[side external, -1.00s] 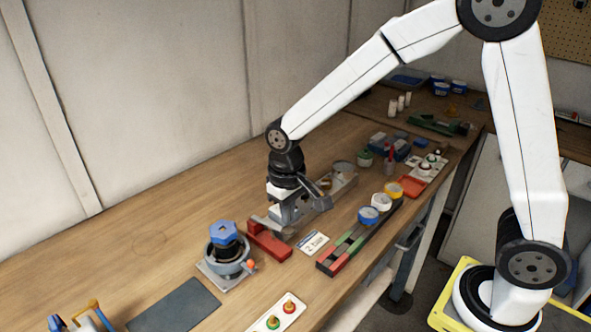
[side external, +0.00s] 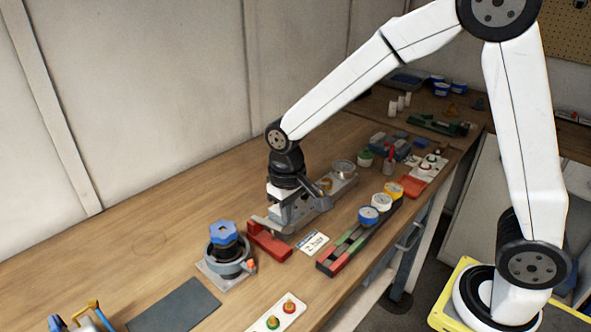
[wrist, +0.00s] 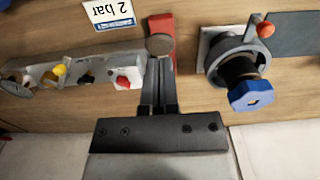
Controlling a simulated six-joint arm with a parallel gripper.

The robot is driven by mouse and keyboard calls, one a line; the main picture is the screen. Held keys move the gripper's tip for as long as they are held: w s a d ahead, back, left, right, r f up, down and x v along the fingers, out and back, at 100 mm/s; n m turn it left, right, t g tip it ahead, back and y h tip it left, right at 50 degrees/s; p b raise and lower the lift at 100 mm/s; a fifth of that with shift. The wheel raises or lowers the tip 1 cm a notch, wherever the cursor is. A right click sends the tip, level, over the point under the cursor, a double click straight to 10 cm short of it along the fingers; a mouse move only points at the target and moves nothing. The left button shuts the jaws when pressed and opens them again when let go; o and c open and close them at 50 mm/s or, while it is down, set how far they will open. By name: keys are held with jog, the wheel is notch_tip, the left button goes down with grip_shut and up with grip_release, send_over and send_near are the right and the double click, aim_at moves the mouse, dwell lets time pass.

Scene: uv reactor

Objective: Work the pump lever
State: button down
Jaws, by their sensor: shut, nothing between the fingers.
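The pump area holds a red block (side external: 268,240) with a grey bar across its top, on the bench beside a long grey panel. In the wrist view the red part (wrist: 161,24) runs away from me, with a round grey knob (wrist: 159,45) at its near end. I take the knob as the lever's end, but much of the lever is hidden behind my fingers. My gripper (wrist: 159,68) is shut and empty, pointing down with its fingertips close to the knob. I cannot tell whether they touch. In the side view my gripper (side external: 284,213) hangs just behind the red block.
A valve with a blue handwheel (side external: 223,233) stands left of the red block. The grey panel (wrist: 103,68) carries a red knob (wrist: 123,82). A "2 bar" card (side external: 312,242) and a coloured rack (side external: 345,249) lie nearby. A dark mat (side external: 174,307) lies at front left.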

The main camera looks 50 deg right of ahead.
aim_at(288, 229)
jog(key=shift+f, duration=0.55)
jog(key=shift+f, duration=0.35)
jog(key=shift+f, duration=1.65)
jog(key=shift+r, duration=2.55)
jog(key=shift+f, duration=0.4)
